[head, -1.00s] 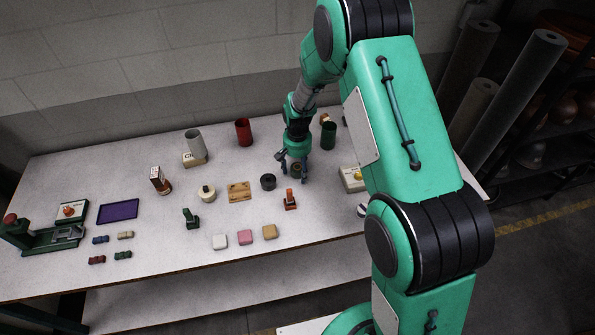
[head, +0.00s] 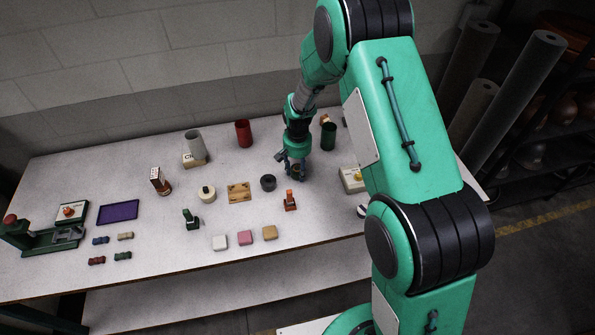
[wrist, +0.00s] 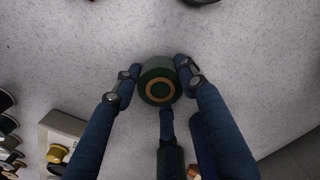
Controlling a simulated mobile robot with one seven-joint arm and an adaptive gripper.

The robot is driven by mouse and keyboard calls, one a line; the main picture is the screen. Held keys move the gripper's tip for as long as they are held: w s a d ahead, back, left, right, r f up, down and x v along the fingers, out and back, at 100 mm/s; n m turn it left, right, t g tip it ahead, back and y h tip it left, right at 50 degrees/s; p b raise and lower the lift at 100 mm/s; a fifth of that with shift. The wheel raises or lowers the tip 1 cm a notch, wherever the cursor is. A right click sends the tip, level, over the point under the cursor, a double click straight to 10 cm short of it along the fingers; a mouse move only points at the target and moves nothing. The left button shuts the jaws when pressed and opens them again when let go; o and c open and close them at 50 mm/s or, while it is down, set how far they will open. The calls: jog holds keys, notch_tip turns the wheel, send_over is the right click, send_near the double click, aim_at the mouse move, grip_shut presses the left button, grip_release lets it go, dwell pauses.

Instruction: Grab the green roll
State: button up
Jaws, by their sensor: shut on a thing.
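The green roll (wrist: 149,74) is seen end-on in the wrist view, dark green with a tan ring around its core. My gripper (wrist: 157,88) has its blue fingers around the roll, with fingertips against its sides, and is shut on it. In the head view my gripper (head: 294,171) is low over the table, and the fingers hide most of the roll. I cannot tell whether the roll still touches the table.
A black roll (head: 268,183) and a cream roll (head: 207,194) stand to the left. A dark green cup (head: 328,137) stands behind right. A box with a yellow button (head: 350,180) is close on the right, and an orange-and-black object (head: 290,200) in front.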

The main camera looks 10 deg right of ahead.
aim_at(297, 168)
notch_tip(297, 168, up, 10)
jog(key=shift+p, duration=0.65)
